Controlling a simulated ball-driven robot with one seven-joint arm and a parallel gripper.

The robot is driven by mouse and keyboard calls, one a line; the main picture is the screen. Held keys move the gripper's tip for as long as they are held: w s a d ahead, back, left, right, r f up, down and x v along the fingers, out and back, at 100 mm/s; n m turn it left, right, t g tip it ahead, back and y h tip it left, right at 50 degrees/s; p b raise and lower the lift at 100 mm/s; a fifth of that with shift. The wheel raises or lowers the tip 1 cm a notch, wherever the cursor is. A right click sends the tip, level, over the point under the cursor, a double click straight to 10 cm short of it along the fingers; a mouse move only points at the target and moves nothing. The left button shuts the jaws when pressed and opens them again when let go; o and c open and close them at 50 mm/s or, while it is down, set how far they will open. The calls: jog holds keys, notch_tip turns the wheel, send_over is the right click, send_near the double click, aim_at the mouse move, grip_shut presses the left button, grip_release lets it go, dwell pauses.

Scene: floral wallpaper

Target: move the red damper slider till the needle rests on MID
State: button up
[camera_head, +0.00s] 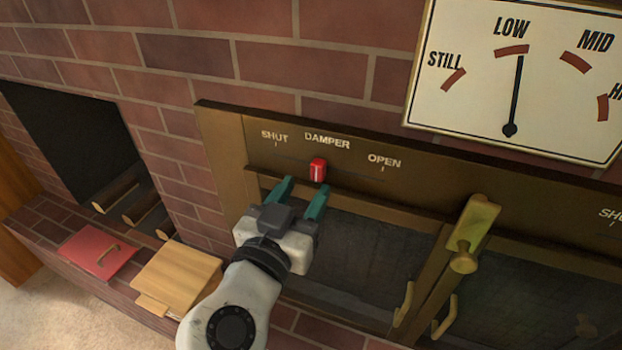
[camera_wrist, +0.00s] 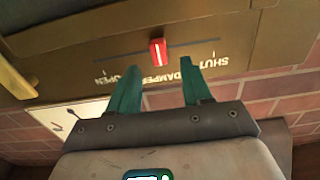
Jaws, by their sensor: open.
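The red damper slider (camera_head: 317,170) sits on its slot near the middle, between the SHUT and OPEN labels. It also shows in the wrist view (camera_wrist: 158,52), just beyond my fingertips and lined up with the gap between them. My gripper (camera_head: 304,186) is open and empty, its teal fingers pointing at the panel just below the slider. I see no contact with it. The dial (camera_head: 470,105) is at the upper right. Its black needle (camera_head: 515,95) points up at the right part of the LOW mark, left of the MID mark (camera_head: 576,62).
A brass latch handle (camera_head: 472,232) sticks out right of the slider, with door hooks (camera_head: 403,303) below. A red lidded piece (camera_head: 97,252) and a wooden board (camera_head: 175,278) lie on the brick ledge at left. Logs (camera_head: 140,205) stick out of the dark opening.

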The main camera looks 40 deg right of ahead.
jog(key=v, duration=0.6)
jog(key=shift+a, duration=0.1)
dwell(0.5)
